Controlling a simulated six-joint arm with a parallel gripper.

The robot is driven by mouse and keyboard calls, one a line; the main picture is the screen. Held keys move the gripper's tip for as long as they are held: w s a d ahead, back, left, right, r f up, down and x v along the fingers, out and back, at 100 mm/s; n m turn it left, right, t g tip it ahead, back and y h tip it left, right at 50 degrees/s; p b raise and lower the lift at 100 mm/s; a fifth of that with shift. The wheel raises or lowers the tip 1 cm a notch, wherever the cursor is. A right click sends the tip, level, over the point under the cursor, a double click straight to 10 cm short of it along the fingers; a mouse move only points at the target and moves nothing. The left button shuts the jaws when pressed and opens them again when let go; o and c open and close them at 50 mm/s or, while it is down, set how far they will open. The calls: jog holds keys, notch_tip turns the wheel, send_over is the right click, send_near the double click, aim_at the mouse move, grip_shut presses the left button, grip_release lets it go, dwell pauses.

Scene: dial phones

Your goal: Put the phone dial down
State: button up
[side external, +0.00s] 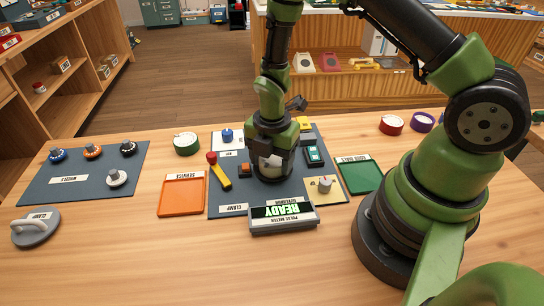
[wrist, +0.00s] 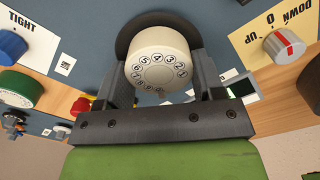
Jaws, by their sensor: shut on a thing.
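The phone dial (wrist: 160,62) is a cream round piece with a ring of black numbers. My gripper (wrist: 158,78) is shut on it, one finger on each side, in the wrist view. In the side external view my gripper (side external: 270,162) points down over the dark work mat, and the dial (side external: 270,163) shows only as a pale patch between the fingers. A dark round base (side external: 273,178) lies directly beneath it. I cannot tell whether the dial touches that base.
An orange service tray (side external: 182,195) is left of the mat and a green tray (side external: 361,175) right. The READY display (side external: 284,214) stands in front. A red-and-yellow lever (side external: 219,172) and a knob (side external: 324,185) flank my gripper. A grey clamp piece (side external: 36,228) lies at far left.

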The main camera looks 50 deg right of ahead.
jog(key=shift+f, duration=0.25)
jog(key=o, duration=0.9)
jog(key=shift+f, duration=0.1)
jog(key=shift+c, duration=0.2)
jog(key=shift+o, duration=0.7)
notch_tip(320, 180, up, 13)
notch_tip(320, 180, up, 6)
jog(key=m+t, duration=0.2)
jog(key=m, duration=0.3)
send_over(272, 160)
jog(key=s, duration=0.1)
jog(key=s+a+r+m+t+y, duration=0.2)
jog(key=s+r+m+t, duration=0.3)
jog(key=s+r+m, duration=0.6)
jog(key=shift+s+m, duration=0.9)
jog(key=shift+m, duration=3.3)
